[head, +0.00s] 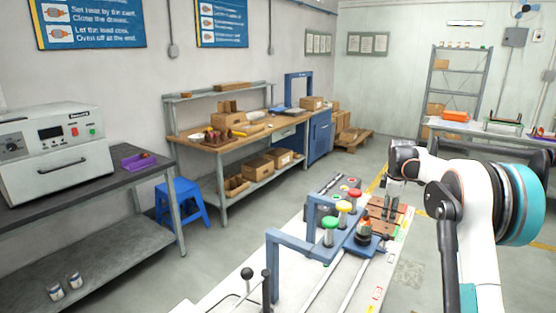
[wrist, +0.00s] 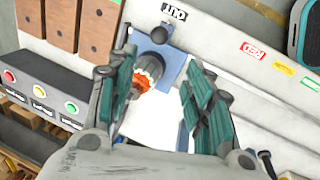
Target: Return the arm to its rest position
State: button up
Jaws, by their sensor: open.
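My white arm comes in from the right of the head view, with my gripper (head: 392,198) pointing down above the white winding bench (head: 300,268). In the wrist view my gripper (wrist: 158,65) has its two green-padded fingers spread apart with nothing held between them. An armature (head: 365,228) with an orange-red part sits upright on the blue fixture (head: 310,241), apart from the gripper. In the wrist view the armature (wrist: 146,72) shows between and beyond the fingers; its lower part is partly hidden.
A blue upright frame (head: 272,262) stands at the bench's near left. A blue stool (head: 183,203) and open floor lie left.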

jog(key=s+a+r+m+t, duration=0.1)
jog(key=s+a+r+m, duration=0.2)
jog(key=s+a+r, duration=0.65)
jog(key=s+a+r+m+t, duration=0.25)
jog(key=s+a+r, duration=0.4)
jog(key=s, duration=0.55)
jog(key=s+a+f+m, duration=0.2)
jog(key=s+a, duration=0.1)
jog(key=s, duration=0.5)
jog(key=s+a+f+m+t, duration=0.1)
jog(key=s+a+f+m, duration=0.1)
jog(key=s, duration=0.7)
jog(key=s+a+f+m+y, duration=0.1)
jog(key=s+a+f, duration=0.3)
jog(key=s, duration=0.4)
jog(key=shift+s+f+m, duration=0.25)
jog(key=shift+m, duration=0.5)
jog(key=shift+t, duration=0.25)
